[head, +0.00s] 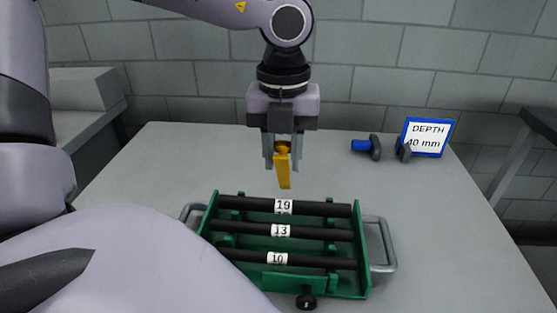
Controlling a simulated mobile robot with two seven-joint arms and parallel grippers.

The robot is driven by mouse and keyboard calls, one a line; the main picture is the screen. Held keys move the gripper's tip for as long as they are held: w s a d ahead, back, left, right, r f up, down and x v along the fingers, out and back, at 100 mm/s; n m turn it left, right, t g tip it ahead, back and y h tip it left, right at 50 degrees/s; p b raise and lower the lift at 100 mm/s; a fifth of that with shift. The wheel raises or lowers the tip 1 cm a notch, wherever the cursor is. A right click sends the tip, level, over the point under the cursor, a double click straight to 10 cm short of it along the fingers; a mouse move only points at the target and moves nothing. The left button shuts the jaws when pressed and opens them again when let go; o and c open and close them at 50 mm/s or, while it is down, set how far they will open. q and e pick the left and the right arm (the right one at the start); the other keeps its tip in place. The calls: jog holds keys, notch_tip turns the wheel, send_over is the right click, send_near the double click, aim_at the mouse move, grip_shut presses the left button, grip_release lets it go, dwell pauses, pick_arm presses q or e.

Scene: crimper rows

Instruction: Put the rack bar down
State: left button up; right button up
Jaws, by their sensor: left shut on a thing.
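My left gripper (283,165) hangs pointing down above the far side of the green rack (248,243). It is shut on a yellow piece (284,172), narrow and slightly tilted, whose lower end hangs clear below the fingertips. I cannot tell if this piece is the rack bar. The rack stands on the table and holds three dark bars lying across it: one labelled 19 (325,208), one labelled 13 (325,233) and one labelled 10 (325,261). A black knob (306,298) sits at the rack's near side. My right gripper is not in view.
The rack has grey metal handles at its right end (386,243) and left end. On the grey table (170,155), a blue and dark piece (363,146) stands at the back right, beside a blue-framed sign (428,137) reading "DEPTH 40 mm". The table's back left is clear.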

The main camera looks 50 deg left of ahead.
pick_arm(q)
jog(key=s+d+f+b, duration=0.3)
jog(key=s+b, duration=0.1)
jog(key=shift+d+f+b, duration=0.15)
jog(key=shift+f+b, duration=0.15)
dwell(0.4)
